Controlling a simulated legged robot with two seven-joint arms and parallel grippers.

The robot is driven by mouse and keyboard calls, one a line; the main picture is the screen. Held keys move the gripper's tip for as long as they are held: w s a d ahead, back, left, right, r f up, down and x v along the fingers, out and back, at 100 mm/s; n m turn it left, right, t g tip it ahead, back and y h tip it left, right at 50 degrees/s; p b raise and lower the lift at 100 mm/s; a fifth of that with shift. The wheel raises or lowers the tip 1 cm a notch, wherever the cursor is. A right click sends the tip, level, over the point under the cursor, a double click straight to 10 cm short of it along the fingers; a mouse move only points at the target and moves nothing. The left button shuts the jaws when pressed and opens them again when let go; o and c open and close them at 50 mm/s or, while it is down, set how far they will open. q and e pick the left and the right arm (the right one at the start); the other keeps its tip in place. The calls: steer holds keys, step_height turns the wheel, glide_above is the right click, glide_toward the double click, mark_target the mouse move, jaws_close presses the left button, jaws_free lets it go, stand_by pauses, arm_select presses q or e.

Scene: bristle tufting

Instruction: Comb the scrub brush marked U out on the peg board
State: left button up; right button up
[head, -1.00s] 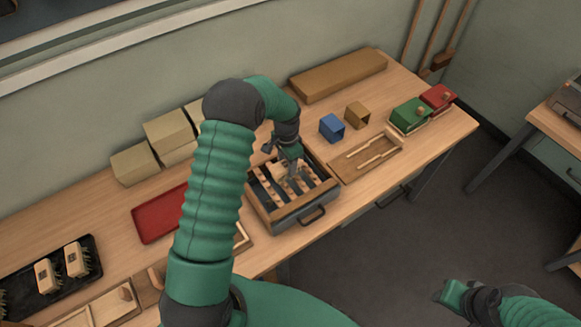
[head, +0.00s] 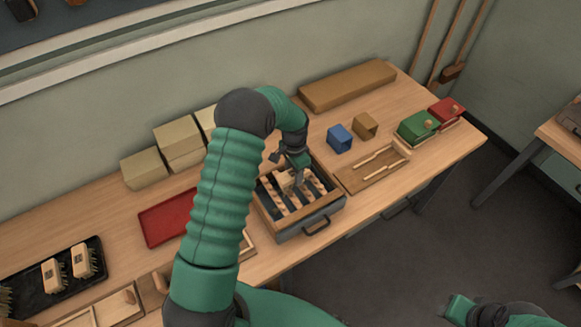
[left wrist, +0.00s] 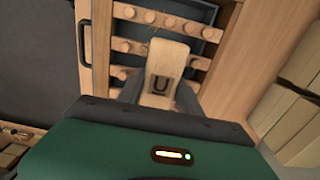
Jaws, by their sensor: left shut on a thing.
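The scrub brush marked U (left wrist: 158,88) is a pale wooden block with a dark U on its face, seen in the left wrist view. My left gripper (head: 294,176) is shut on it, with fingers on both sides. The brush also shows in the head view (head: 286,181), over the peg board (head: 325,208). The board has rows of wooden pegs on a dark bed inside a wood-framed tray with a front handle. The bristles are hidden, and I cannot tell whether they touch the pegs. My right gripper (head: 458,306) is low at the bottom right, away from the bench, its jaws unclear.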

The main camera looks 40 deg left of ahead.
arm_select(q)
steer(key=shift+s+d, duration=0.9)
steer(key=shift+d, duration=1.15)
steer(key=shift+w+a, duration=0.3)
steer(key=shift+a, duration=0.35)
steer(key=shift+w+a, duration=0.25)
steer(key=shift+a, duration=0.4)
steer(key=shift+w+a, duration=0.3)
steer(key=shift+a, duration=0.35)
steer(key=shift+w+a+p, duration=0.2)
steer(key=shift+a+p, duration=0.2)
steer(key=shift+s+d+f, duration=0.1)
steer(key=shift+s+d, duration=0.2)
steer(key=shift+d, duration=0.3)
steer(key=shift+w+a+p, duration=0.1)
steer(key=shift+a+p, duration=0.1)
steer(key=shift+p, duration=0.2)
steer(key=w+a+r+p, duration=0.1)
steer(key=a+r+p, duration=0.2)
steer(key=r, duration=0.3)
steer(key=shift+w+a, duration=0.25)
steer(key=shift+a, duration=0.05)
